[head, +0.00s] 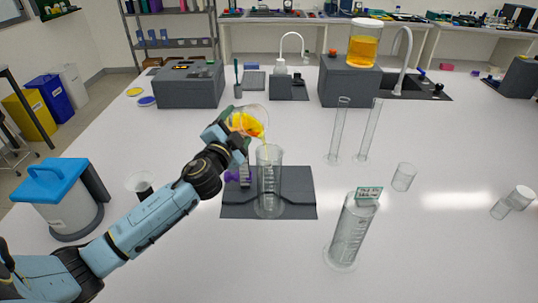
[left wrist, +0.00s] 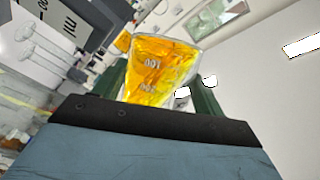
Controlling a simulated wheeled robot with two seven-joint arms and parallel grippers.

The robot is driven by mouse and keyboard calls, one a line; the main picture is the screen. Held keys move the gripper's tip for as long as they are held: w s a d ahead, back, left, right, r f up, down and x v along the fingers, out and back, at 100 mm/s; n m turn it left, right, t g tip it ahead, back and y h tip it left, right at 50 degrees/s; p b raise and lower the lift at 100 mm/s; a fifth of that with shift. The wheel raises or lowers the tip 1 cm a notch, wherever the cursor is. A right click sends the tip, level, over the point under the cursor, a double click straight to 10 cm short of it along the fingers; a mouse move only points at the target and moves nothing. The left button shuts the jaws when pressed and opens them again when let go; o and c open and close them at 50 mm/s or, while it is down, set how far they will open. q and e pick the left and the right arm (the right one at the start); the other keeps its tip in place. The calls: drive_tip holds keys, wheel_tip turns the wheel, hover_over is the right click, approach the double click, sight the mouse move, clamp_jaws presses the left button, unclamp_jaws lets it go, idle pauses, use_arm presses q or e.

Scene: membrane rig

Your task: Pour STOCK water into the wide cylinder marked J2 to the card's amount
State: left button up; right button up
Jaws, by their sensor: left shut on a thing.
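My left gripper (head: 238,128) is shut on a clear graduated beaker (head: 248,122) holding orange-yellow liquid. The beaker is tilted to the right, its lip above a wide clear graduated cylinder (head: 269,185). A thin yellow streak (head: 266,143) runs from the lip toward the cylinder's mouth. The cylinder stands upright on a dark grey base; I cannot read its mark or see a clear liquid level. The left wrist view shows the beaker (left wrist: 160,70) between the fingers. My right gripper is out of view.
Two slim cylinders (head: 339,130) (head: 370,130) and a small beaker (head: 403,177) stand right of the base. A jar of orange liquid (head: 364,45) sits on a dark block behind. A blue-lidded bin (head: 58,197) stands at left. The front right table is clear.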

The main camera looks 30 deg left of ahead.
sight(237, 128)
use_arm(q)
drive_tip(key=shift+r+m+t+b, duration=0.55)
drive_tip(key=shift+m+b, duration=0.2)
drive_tip(key=shift+m, duration=0.15)
idle(1.5)
drive_tip(key=shift+s+d+r+m+t+h+b, duration=0.2)
drive_tip(key=shift+d+r+m+b, duration=0.15)
drive_tip(key=shift+d+m+b, duration=0.15)
drive_tip(key=shift+s+d+r+m+t+h+b, duration=0.15)
drive_tip(key=shift+d+r+m+h+b, duration=0.15)
drive_tip(key=shift+m, duration=0.3)
idle(1.0)
drive_tip(key=shift+p, duration=0.3)
drive_tip(key=shift+w+a+f+n+g+y+p, duration=0.15)
drive_tip(key=shift+w+a+n+g+y+p, duration=0.1)
drive_tip(key=shift+a+n+p, duration=0.3)
drive_tip(key=shift+w+a+f+n+g+y+p, duration=0.15)
drive_tip(key=shift+a+n+g+p, duration=0.1)
drive_tip(key=shift+a+n+p, duration=0.25)
drive_tip(key=n+p, duration=0.1)
drive_tip(key=f+n+g+p, duration=0.1)
drive_tip(key=n+p, duration=0.1)
drive_tip(key=shift+d, duration=0.15)
drive_tip(key=shift+s+d+f, duration=0.1)
drive_tip(key=shift+f, duration=0.1)
drive_tip(key=shift+r+n+g+p, duration=0.2)
drive_tip(key=shift+n+g+p, duration=0.2)
drive_tip(key=shift+p, duration=0.3)
drive_tip(key=shift+f, duration=0.1)
drive_tip(key=shift+p, duration=0.3)
